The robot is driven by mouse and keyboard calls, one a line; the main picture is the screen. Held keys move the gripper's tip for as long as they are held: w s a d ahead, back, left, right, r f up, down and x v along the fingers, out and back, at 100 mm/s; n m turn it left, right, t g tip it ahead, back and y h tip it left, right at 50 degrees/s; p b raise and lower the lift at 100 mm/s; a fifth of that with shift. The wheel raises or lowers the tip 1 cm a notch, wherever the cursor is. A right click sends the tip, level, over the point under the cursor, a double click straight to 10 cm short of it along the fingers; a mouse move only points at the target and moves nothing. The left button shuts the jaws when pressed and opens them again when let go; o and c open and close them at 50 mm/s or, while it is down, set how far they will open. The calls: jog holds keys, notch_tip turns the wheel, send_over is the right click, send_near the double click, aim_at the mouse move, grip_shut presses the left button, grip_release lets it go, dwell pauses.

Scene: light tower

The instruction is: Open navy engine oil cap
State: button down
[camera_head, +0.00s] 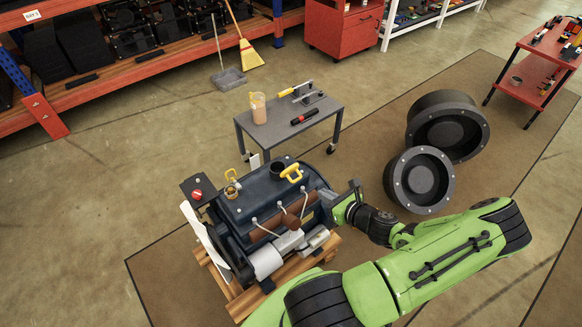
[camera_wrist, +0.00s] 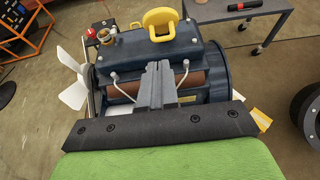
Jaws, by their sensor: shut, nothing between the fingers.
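The navy engine (camera_head: 270,205) sits on a wooden pallet. A large yellow cap with a loop handle (camera_head: 292,172) is on its top cover, beside a dark round neck (camera_head: 282,164). It also shows at the top of the wrist view (camera_wrist: 158,24). A smaller brass and yellow fitting (camera_head: 232,187) is at the left of the top; which one is the oil cap is not marked. My gripper (camera_wrist: 160,68) is shut and empty. In the head view it is at the engine's right side (camera_head: 330,199), apart from the yellow cap.
A red button (camera_head: 197,194) is on a dark box at the engine's left, near a white fan (camera_head: 205,240). A grey cart (camera_head: 290,122) with a jug and tools stands behind. Thin metal pipes (camera_wrist: 183,75) cross the engine's near side.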

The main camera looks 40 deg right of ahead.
aim_at(291, 167)
jog(key=x, duration=0.4)
jog(key=r+b+x, duration=0.1)
jog(key=x, duration=0.3)
jog(key=b+x, duration=0.1)
jog(key=x, duration=0.3)
jog(key=shift+w+r, duration=0.4)
jog(key=shift+w+d+r, duration=0.1)
jog(key=shift+w+r, duration=0.05)
jog(key=shift+w, duration=0.2)
jog(key=shift+r+p, duration=0.15)
jog(key=shift+p, duration=0.2)
jog(key=r+g+p, duration=0.1)
jog(key=p, duration=0.3)
jog(key=shift+w+r, duration=0.1)
jog(key=shift+w, duration=0.3)
jog(key=shift+w+d+r+p, duration=0.15)
jog(key=shift+w+p, duration=0.25)
jog(key=shift+p, duration=0.4)
jog(key=shift+w, duration=0.1)
